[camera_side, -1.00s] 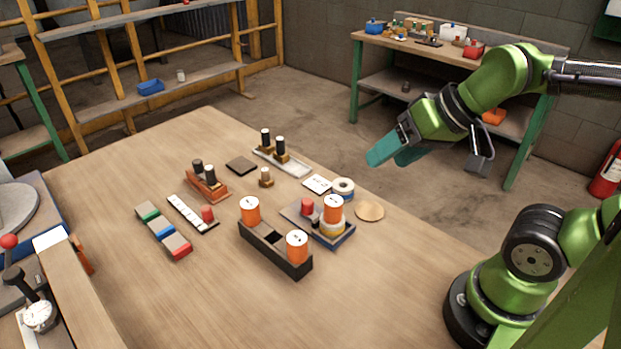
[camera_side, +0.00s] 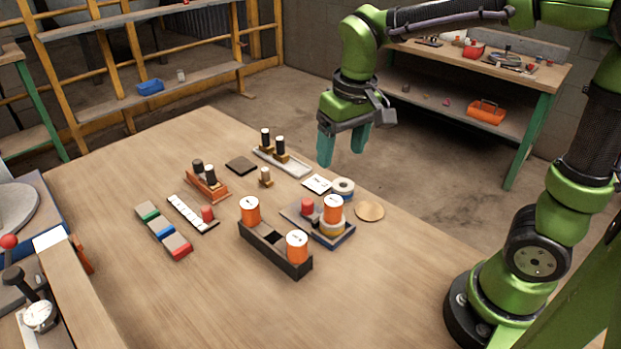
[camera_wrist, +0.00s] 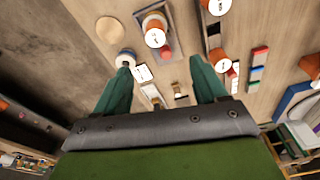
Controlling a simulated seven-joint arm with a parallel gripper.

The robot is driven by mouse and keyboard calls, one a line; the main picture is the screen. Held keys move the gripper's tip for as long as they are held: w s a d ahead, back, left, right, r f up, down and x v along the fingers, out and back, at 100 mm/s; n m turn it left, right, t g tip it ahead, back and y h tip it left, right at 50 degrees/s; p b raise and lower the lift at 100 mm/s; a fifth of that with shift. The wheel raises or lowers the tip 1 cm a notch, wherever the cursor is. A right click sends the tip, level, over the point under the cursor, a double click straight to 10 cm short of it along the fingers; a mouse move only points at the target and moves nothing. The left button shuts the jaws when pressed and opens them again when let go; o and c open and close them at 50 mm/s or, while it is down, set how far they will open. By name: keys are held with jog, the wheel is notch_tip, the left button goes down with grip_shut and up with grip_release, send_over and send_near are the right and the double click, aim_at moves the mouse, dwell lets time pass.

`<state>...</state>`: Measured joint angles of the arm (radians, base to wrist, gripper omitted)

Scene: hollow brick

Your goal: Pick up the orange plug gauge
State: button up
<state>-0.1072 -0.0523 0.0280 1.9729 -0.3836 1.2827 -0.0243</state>
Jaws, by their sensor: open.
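Three orange plug gauges with white tops show in the side view. One (camera_side: 250,210) stands in the far end of a dark block (camera_side: 262,243), and one (camera_side: 297,246) stands in its near end. A third (camera_side: 333,209) stands on a pale ring on a grey-blue plate (camera_side: 342,240), beside a red plug (camera_side: 307,206). My gripper (camera_side: 343,162) points down, open and empty, above the table's far right part, behind the gauges. In the wrist view my fingers (camera_wrist: 165,85) are spread, with the gauges beyond them near the top.
Small racks with dark-topped plugs (camera_side: 207,180) and a coloured block row (camera_side: 163,231) stand left. The front table is clear.

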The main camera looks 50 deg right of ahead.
send_near(334, 201)
jog(key=f, duration=0.5)
jog(key=shift+w+a, duration=0.2)
jog(key=shift+w, duration=0.1)
jog(key=shift+w+d+f, duration=0.1)
jog(key=shift+w+f, duration=0.05)
jog(key=shift+f, duration=0.85)
jog(key=shift+w+d+f, duration=0.1)
jog(key=shift+w+f, duration=0.05)
jog(key=shift+f, duration=0.9)
jog(key=shift+w+d+f, duration=0.1)
jog(key=shift+w+f, duration=0.05)
jog(key=shift+f, duration=0.85)
jog(key=c, duration=1.2)
